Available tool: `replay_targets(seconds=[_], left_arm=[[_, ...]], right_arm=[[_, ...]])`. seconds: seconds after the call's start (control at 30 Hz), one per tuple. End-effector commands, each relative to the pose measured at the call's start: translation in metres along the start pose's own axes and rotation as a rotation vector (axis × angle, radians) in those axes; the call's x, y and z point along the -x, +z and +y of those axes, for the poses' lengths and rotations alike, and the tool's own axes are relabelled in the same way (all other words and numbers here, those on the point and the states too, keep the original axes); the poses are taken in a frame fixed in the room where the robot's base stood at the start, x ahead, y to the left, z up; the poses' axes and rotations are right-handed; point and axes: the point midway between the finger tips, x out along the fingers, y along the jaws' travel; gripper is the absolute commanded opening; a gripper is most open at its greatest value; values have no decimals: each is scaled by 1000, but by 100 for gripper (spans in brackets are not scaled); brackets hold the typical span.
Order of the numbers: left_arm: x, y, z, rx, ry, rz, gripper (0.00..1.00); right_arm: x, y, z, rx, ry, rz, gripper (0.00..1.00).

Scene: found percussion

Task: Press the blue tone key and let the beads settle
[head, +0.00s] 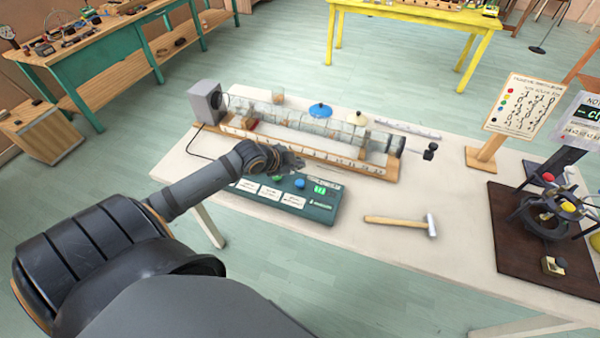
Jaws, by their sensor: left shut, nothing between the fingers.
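The blue tone key (300,183) is a round blue button on a teal control panel (322,215) at the front of the white table. A green button and a lit green display flank it. My left gripper (295,163) is shut and empty, just behind and above the panel, close to the blue key; I cannot tell whether it touches anything. A long clear tube (345,130) lies on a wooden stand (383,174) behind the gripper. Beads inside it are too small to make out. My right gripper is not in view.
A hammer (400,222) lies right of the panel. A grey speaker box (206,101) stands at the tube's left end. A blue-knobbed lid (320,110) sits by the tube. A sign (521,104) and a dark board (508,240) with a device occupy the right side.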

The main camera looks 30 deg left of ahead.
Motion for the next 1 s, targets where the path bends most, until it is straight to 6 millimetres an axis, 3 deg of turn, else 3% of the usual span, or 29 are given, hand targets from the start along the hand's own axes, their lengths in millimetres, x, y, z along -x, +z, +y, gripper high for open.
replay_targets(seconds=[0.03,0.2,0.37,1.0], left_arm=[[-10,8,8,0,0,0,0],[-29,21,21,0,0,0,0],[-41,30,30,1,0,0,0],[-44,32,32,0,0,0,0]], right_arm=[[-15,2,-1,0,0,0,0],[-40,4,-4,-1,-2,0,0],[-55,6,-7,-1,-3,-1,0],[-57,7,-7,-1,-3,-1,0]])
